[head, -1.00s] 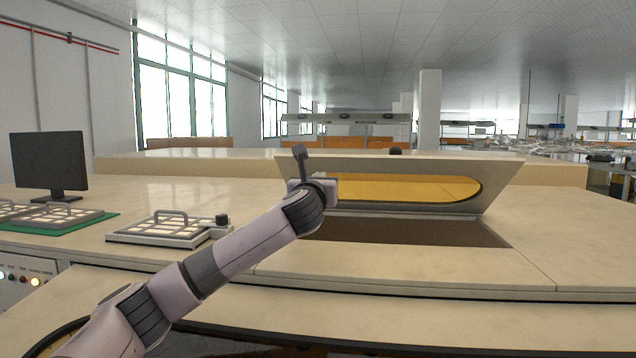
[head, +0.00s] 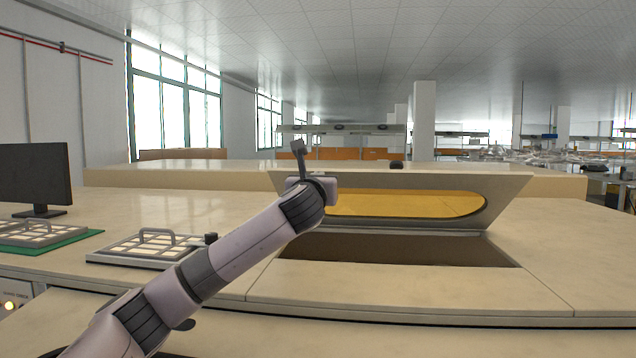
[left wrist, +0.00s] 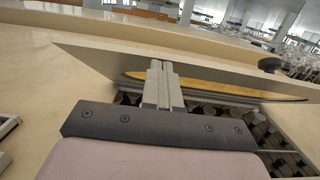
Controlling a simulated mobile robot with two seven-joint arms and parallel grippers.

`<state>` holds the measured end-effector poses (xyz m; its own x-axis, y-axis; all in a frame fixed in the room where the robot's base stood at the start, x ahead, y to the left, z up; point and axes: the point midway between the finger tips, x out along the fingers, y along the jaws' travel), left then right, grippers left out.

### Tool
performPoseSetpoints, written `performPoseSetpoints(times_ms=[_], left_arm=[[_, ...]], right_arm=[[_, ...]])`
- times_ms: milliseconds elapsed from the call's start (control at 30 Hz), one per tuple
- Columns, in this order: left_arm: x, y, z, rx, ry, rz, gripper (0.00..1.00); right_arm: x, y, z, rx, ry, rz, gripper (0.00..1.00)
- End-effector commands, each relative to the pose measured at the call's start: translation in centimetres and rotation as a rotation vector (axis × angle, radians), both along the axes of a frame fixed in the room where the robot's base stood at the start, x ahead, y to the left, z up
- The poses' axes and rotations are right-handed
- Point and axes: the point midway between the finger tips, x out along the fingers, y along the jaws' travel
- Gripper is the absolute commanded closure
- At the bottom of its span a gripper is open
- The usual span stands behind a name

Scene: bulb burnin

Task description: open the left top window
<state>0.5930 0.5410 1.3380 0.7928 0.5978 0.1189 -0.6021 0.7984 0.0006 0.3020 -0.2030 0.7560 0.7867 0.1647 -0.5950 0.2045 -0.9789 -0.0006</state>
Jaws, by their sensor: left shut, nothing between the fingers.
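The window (head: 400,180) is a beige panel with a long rounded yellow pane (head: 405,204). It stands tilted up above a dark rectangular opening (head: 400,250) in the counter. My left gripper (head: 298,150) is at the panel's left part in the head view, with its arm covering the opening's left end. In the left wrist view the two fingers (left wrist: 161,72) are together and empty, in front of the raised panel (left wrist: 110,50). Whether they touch it I cannot tell. Several dark round parts (left wrist: 205,110) show in the opening. My right gripper is not in view.
A grey tray with a handle (head: 150,247) lies left of my arm. Another tray (head: 40,234) on a green mat and a black monitor (head: 36,176) are farther left. A dark knob (head: 396,165) shows behind the panel's top edge. The counter right of the opening (head: 545,250) is clear.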

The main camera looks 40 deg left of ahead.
Motion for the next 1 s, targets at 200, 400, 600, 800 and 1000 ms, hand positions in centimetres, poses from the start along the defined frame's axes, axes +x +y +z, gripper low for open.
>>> performPoseSetpoints(times_ms=[200, 400, 600, 800, 1000], left_arm=[[0.0, 0.0, 0.0, -0.001, -0.001, 0.0, 1.0], [0.8, 0.6, 1.4, -0.004, -0.004, 0.001, 1.0], [2.3, 1.8, 3.7, -0.005, -0.004, 0.002, 1.0], [3.7, 2.8, 5.5, -0.003, -0.003, 0.002, 1.0], [4.4, 3.3, 6.4, -0.001, -0.001, 0.001, 1.0]], right_arm=[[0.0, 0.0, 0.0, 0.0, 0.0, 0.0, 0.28], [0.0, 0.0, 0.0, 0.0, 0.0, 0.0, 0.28], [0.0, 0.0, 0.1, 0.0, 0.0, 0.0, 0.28], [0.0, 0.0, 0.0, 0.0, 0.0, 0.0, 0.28], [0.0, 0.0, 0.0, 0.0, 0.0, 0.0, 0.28]])
